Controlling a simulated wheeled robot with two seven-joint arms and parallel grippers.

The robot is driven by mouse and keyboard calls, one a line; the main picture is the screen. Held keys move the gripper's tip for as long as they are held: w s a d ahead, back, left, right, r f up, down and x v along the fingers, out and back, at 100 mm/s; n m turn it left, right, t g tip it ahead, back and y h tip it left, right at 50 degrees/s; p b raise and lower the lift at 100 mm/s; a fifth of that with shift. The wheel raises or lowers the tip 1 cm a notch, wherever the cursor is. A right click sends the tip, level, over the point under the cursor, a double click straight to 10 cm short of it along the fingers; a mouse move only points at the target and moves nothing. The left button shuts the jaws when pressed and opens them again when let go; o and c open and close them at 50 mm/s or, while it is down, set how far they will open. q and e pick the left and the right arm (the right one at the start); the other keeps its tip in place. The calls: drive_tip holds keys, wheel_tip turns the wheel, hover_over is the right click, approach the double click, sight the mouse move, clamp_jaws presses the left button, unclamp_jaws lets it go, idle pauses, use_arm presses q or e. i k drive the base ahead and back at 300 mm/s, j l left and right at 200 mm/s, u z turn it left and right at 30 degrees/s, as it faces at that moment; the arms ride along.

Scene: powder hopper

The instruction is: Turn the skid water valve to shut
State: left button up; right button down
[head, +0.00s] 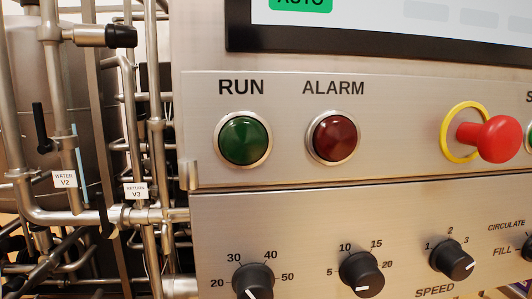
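A white tag reading "WATER V2" (65,179) hangs on a steel pipe (56,85) at the left of the head view. A black lever (41,128) stands nearly upright beside this pipe, just above and left of the tag, roughly along the pipe's run. A second tag reading "RETURN V3" (136,191) is on a pipe to its right. A black-ended fitting (120,36) points right, higher up on the pipework. Neither of my grippers is in view, and nothing is seen touching the lever.
A steel control panel (400,120) fills the right, with a green RUN lamp (244,140), a dark red ALARM lamp (333,138), a red mushroom button (495,139) and several black knobs. A screen (390,20) is above. Pipes crowd the left, with a tank (20,60) behind.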

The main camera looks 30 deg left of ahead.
sight(44, 148)
drive_tip(key=u, duration=2.25)
